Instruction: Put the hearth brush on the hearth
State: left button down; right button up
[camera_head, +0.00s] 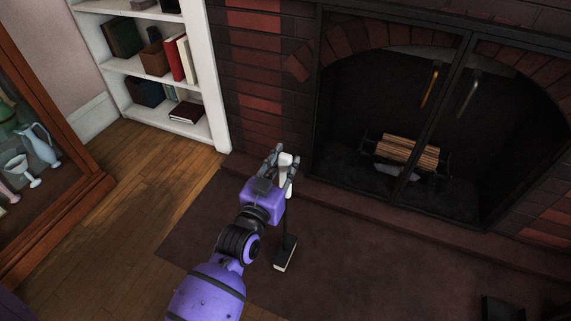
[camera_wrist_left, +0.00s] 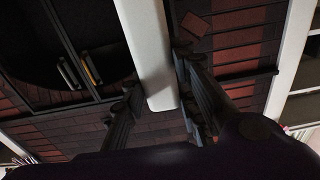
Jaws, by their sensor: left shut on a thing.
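The hearth brush has a white handle (camera_head: 286,161), a thin dark shaft and a dark head with a pale lower edge (camera_head: 286,254). My left gripper (camera_head: 283,172) is shut on the handle, and the brush hangs roughly upright with its head down. In the left wrist view the white handle (camera_wrist_left: 148,50) runs between the two fingers (camera_wrist_left: 155,105). The hearth (camera_head: 430,227) is a low reddish-brown ledge along the front of the fireplace. In the head view the brush head shows over the dark brown floor area in front of this ledge. My right gripper is out of view.
The fireplace with glass doors (camera_head: 435,135) holds logs (camera_head: 408,152). A white bookshelf (camera_head: 218,120) stands at its left, and a wooden glass cabinet (camera_head: 85,195) is at far left. The dark floor area (camera_head: 390,280) looks mostly clear. A black object (camera_head: 502,309) sits lower right.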

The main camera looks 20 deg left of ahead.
pick_arm(q)
jog(key=shift+r, duration=0.1)
jog(key=c, duration=1.8)
grip_release()
jog(key=shift+f, duration=0.25)
jog(key=o, duration=0.4)
jog(key=shift+r, duration=0.3)
jog(key=s+p, duration=0.2)
jog(key=s, duration=1)
jog(key=shift+a+f+p, duration=0.1)
jog(key=shift+a+p, duration=0.05)
jog(key=shift+p, duration=0.15)
